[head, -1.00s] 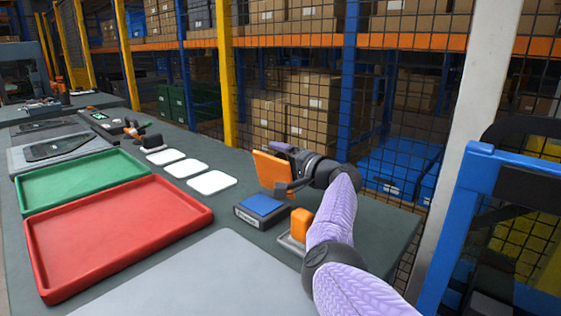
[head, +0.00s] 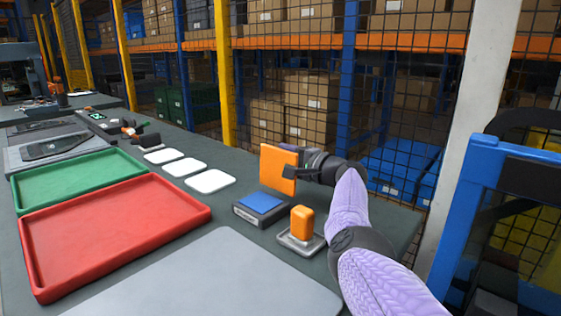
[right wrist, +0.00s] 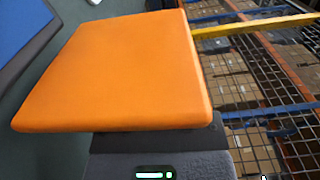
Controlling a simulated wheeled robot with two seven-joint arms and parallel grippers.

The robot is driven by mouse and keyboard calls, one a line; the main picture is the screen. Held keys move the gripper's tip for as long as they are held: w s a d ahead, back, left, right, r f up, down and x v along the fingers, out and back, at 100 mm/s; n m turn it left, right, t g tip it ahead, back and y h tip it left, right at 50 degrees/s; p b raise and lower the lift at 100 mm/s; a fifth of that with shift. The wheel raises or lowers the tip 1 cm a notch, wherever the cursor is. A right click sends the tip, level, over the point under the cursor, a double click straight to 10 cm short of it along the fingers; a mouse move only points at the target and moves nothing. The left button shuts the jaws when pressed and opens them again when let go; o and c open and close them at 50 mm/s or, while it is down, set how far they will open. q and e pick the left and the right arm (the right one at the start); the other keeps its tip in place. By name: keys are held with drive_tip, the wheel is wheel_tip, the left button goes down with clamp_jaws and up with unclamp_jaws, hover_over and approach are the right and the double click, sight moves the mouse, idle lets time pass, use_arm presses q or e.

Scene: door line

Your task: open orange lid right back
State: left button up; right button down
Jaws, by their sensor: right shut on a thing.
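The orange lid (head: 279,169) stands nearly upright at the back of a low dark box with a blue top face (head: 261,202). My right gripper (head: 291,173) is shut on the lid's right side. In the right wrist view the lid (right wrist: 115,75) fills much of the picture, above the dark gripper body, and the fingertips are hidden. A blue corner of the box (right wrist: 20,35) shows at upper left there. Whether the lid's lower edge touches the box is hard to tell. My left gripper is not in view.
An orange block on a grey plate (head: 302,225) stands right of the box, close under my right arm. White pads (head: 210,181), a red tray (head: 120,235) and a green tray (head: 75,180) lie to the left. A mesh fence stands behind the table.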

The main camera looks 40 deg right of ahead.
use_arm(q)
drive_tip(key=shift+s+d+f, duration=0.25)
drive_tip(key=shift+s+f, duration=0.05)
use_arm(e)
drive_tip(key=shift+d+f+m, duration=0.3)
drive_tip(key=shift+d+m, duration=0.15)
drive_tip(key=shift+m, duration=0.25)
drive_tip(key=c, duration=0.6)
unclamp_jaws()
drive_tip(key=shift+c, duration=0.2)
drive_tip(key=o, duration=0.4)
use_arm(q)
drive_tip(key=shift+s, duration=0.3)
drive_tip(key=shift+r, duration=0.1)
